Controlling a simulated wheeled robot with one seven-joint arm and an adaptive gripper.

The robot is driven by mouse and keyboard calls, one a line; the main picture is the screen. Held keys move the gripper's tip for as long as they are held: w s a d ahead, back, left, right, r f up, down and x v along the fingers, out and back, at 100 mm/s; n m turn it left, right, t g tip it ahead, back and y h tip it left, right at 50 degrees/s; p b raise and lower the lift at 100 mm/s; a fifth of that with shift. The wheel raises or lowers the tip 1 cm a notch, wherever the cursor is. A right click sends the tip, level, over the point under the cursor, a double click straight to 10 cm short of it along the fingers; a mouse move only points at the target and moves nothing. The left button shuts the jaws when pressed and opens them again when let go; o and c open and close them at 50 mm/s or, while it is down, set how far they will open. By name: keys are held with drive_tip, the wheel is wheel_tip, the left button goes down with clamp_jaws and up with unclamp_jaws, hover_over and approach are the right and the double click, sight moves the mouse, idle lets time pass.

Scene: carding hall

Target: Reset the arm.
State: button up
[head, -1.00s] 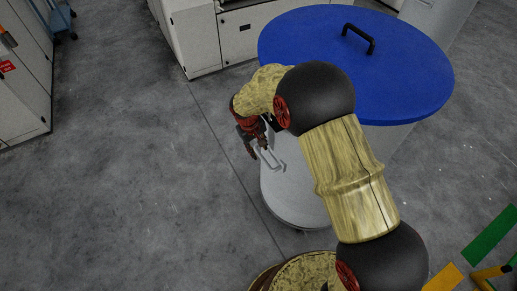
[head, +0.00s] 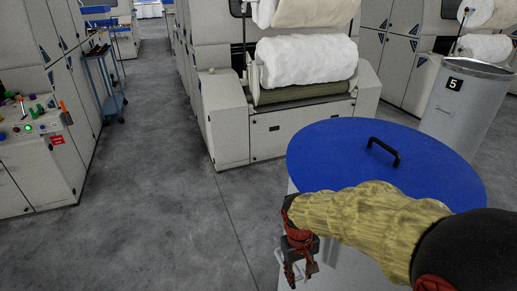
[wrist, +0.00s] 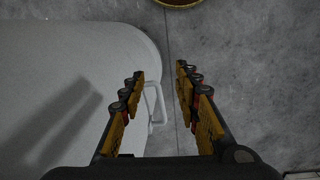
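My gripper (head: 301,277) hangs beside the left side of a pale can with a blue lid (head: 340,150), at the lower middle of the head view. In the wrist view my gripper (wrist: 160,72) has its two fingers apart, with nothing held between them. A light wire handle (wrist: 157,105) on the can's side (wrist: 60,60) shows between and beyond the fingers, nearer the left one. I cannot tell whether a finger touches it. My arm reaches in from the lower right of the head view, in front of part of the can and lid.
A carding machine with a white roll (head: 308,62) stands behind the can. A tall grey can marked 5 (head: 462,105) stands at the right. A control cabinet (head: 40,150) and a blue cart (head: 105,80) are at the left. The floor (head: 160,220) left of my arm is clear.

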drive_tip(key=s+d+r+m+t, duration=0.1)
drive_tip(key=s+d+r+t, duration=0.2)
drive_tip(key=s+r, duration=0.4)
drive_tip(key=s+d+r+m+t+y+p, duration=0.1)
drive_tip(key=s+r, duration=0.6)
drive_tip(key=r, duration=0.7)
drive_tip(key=d+m+t, duration=0.1)
drive_tip(key=d+t, duration=0.1)
drive_tip(key=d, duration=0.1)
drive_tip(key=shift+s+r+p, duration=0.15)
drive_tip(key=shift+p, duration=0.15)
